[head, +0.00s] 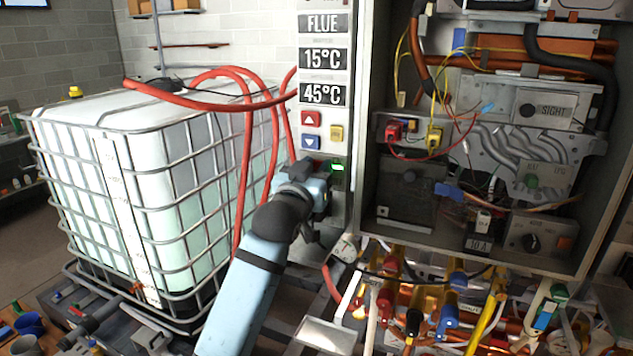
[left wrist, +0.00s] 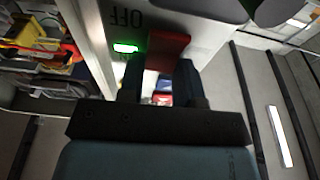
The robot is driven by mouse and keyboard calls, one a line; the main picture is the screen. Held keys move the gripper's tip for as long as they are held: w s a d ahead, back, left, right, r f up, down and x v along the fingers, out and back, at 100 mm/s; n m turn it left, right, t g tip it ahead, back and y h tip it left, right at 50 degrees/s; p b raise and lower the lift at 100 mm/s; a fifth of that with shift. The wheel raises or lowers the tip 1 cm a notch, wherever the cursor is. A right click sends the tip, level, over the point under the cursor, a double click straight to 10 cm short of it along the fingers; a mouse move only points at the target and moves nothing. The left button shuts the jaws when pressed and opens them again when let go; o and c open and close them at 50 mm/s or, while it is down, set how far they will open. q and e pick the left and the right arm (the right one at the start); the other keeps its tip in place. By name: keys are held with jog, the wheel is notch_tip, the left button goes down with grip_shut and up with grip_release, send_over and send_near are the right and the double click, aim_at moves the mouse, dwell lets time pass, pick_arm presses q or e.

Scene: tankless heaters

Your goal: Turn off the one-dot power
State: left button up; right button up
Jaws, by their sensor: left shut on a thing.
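My left gripper (head: 322,182) reaches up to the lower part of the heater's narrow control panel and covers what it holds in the head view. In the left wrist view my left gripper (left wrist: 160,76) has its two dark fingers closed on a red switch piece (left wrist: 168,48). The word OFF shows upside down on the panel above the red switch. A green light (left wrist: 125,48) glows beside the switch; it also glows in the head view (head: 338,167). I see no dot mark. My right gripper is not in view.
The panel carries 15°C (head: 323,58) and 45°C (head: 323,94) displays and red, blue and yellow buttons. An open heater cabinet (head: 345,130) with wiring is to the right. Valves and pipes (head: 450,310) lie below. A caged white tank (head: 130,200) stands left, with red hoses (head: 243,150) nearby.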

pick_arm(q)
jog(key=shift+s+f+t+h+b, duration=0.1)
jog(key=shift+f+t+h+b, duration=0.3)
jog(key=shift+t+b, duration=0.5)
jog(key=shift+r+b, duration=0.15)
jog(key=shift+b, duration=0.15)
jog(key=o, duration=0.9)
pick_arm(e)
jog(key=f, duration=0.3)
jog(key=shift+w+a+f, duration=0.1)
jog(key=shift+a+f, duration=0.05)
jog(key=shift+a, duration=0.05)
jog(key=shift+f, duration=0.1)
